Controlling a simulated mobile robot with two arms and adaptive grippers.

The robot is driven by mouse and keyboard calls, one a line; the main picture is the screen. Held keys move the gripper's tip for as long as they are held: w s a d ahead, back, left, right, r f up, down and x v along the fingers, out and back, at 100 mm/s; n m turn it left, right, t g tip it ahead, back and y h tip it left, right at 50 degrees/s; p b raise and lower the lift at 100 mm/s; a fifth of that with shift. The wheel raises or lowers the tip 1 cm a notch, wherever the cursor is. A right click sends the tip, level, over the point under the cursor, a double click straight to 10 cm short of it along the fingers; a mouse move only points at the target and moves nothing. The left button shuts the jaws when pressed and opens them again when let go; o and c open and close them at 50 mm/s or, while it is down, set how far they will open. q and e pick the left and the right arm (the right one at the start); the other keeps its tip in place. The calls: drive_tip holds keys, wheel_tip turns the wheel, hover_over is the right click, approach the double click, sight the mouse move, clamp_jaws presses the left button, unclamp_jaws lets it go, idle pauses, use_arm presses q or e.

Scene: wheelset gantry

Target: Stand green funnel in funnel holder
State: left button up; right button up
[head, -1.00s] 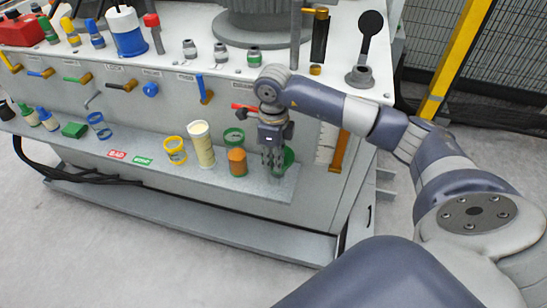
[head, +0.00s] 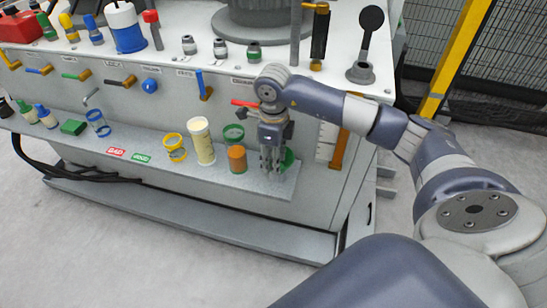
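A green round piece (head: 288,159), which looks like the green funnel, is at the right end of the grey shelf, partly hidden behind my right gripper. My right gripper (head: 271,168) points down over the shelf end, its fingers in front of and beside the green piece. I cannot tell whether the fingers touch it or how far apart they are. A green ring (head: 233,133) stands left of the gripper, above an orange cylinder (head: 237,159). I cannot tell for sure which fixture is the funnel holder. My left gripper is out of view.
The grey shelf (head: 215,182) also carries a cream cylinder (head: 202,142), yellow rings (head: 174,147), blue rings (head: 98,123) and a green block (head: 73,127). A red lever (head: 244,103) and an orange handle (head: 339,151) stick out close to my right gripper.

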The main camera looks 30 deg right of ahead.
wheel_tip(320, 180, up, 12)
idle(0.7)
idle(0.4)
